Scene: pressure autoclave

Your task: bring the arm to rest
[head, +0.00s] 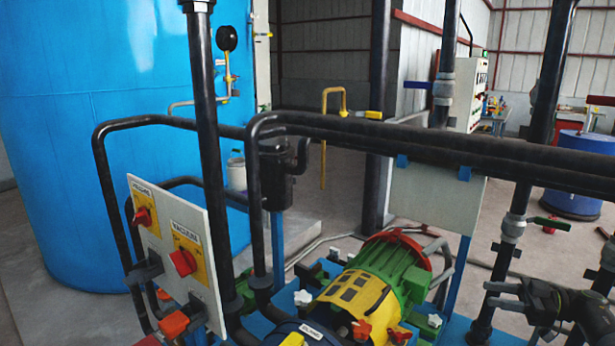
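My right gripper (496,295) is at the lower right of the head view, reaching in from the right edge. Its two dark fingers point left and stand apart, with a gap between them. They overlap the lower part of a dark vertical pipe (513,203) in the picture; I cannot tell whether they touch it. I see nothing held between the fingers. My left gripper and arm are not in view.
A large blue tank (90,100) stands at left. A panel with red and yellow switches (180,250) is at lower left. A green and yellow motor (370,285) sits low in the middle. Black pipes (400,140) cross the view. A blue drum (575,180) stands behind at right.

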